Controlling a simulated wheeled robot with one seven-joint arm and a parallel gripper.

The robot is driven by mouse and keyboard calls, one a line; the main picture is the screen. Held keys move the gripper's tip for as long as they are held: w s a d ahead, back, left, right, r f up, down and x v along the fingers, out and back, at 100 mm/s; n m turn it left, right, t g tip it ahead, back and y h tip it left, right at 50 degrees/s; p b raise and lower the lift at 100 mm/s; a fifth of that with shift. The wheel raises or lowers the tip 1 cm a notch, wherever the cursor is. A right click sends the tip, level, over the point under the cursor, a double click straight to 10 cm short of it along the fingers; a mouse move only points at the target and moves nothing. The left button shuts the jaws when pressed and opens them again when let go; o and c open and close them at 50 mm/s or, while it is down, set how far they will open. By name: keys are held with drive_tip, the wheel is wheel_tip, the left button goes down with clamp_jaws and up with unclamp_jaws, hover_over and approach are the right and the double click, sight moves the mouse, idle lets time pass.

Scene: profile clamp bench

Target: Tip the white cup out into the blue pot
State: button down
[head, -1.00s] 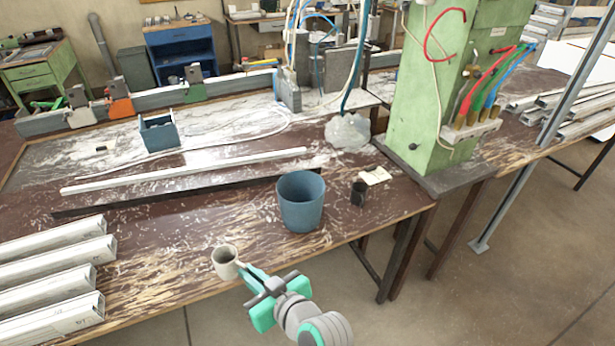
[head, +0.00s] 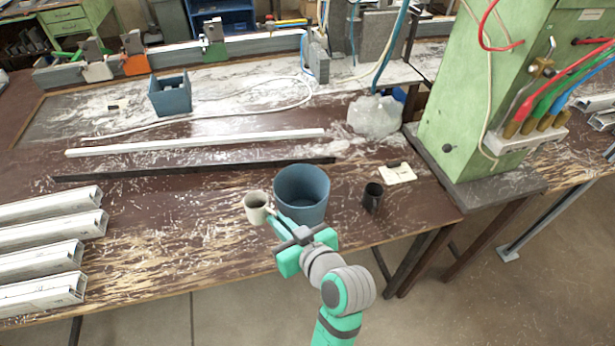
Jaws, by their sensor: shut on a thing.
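The white cup (head: 256,208) is held upright, close to the left side of the blue pot. My gripper (head: 271,217) is shut on the right side of the cup. The inside of the cup looks dark, and I cannot tell what it holds. The blue pot (head: 303,196) stands upright and open on the worn brown bench. My gripper's fingers overlap the pot's lower left front in the head view.
A small black cup (head: 373,197) and a pale card (head: 397,173) are right of the pot. Metal profiles (head: 50,245) lie at left. A long white bar (head: 200,142) lies behind. A green machine column (head: 480,100) stands at right. Bench space left of the cup is clear.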

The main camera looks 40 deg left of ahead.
idle(0.3)
drive_tip(key=shift+a, duration=0.3)
drive_tip(key=shift+r, duration=0.1)
